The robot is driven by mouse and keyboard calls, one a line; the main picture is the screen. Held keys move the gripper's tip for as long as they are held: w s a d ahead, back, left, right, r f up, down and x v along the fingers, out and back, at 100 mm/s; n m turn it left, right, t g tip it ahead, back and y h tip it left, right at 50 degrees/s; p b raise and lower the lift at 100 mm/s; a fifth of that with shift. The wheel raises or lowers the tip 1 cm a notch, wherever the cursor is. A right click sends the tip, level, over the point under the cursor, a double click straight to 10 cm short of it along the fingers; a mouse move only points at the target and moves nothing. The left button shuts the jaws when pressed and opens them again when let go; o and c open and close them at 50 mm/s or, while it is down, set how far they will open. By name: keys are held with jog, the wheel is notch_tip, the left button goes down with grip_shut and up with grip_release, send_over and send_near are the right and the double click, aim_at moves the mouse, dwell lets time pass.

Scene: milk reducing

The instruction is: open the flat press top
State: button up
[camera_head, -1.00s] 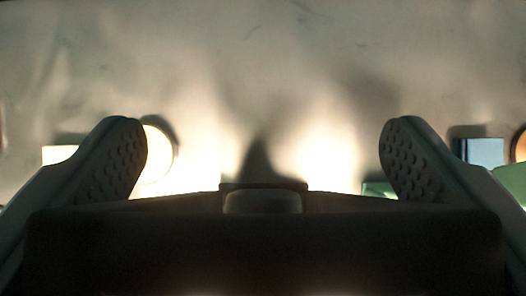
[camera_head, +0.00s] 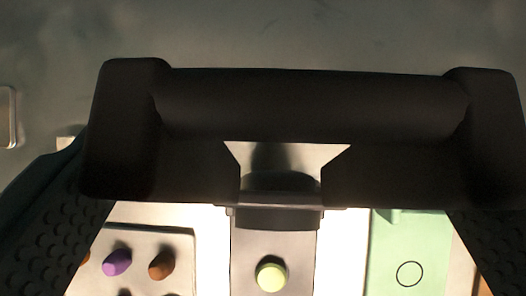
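I cannot single out the flat press top with certainty in this view. My gripper (camera_head: 278,250) is open and points down, with its dark crossbar across the middle of the picture. Its ribbed fingers stand wide apart at the lower left and lower right, cut by the frame edge. Nothing shows between them in a grip. Below and between the fingers is a bright grey panel (camera_head: 245,250) with a pale yellow-green round knob (camera_head: 271,277). The crossbar hides the area above this panel.
At the lower left, a light tray-like panel (camera_head: 150,233) carries a purple piece (camera_head: 117,262) and a brown piece (camera_head: 162,264). At the lower right is a pale green panel (camera_head: 388,245) with a circle outline. A grey surface (camera_head: 300,35) at the top looks bare.

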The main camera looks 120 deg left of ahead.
jog(key=v, duration=1.3)
jog(key=shift+s+r, duration=0.15)
jog(key=shift+r, duration=0.15)
jog(key=shift+a, duration=0.1)
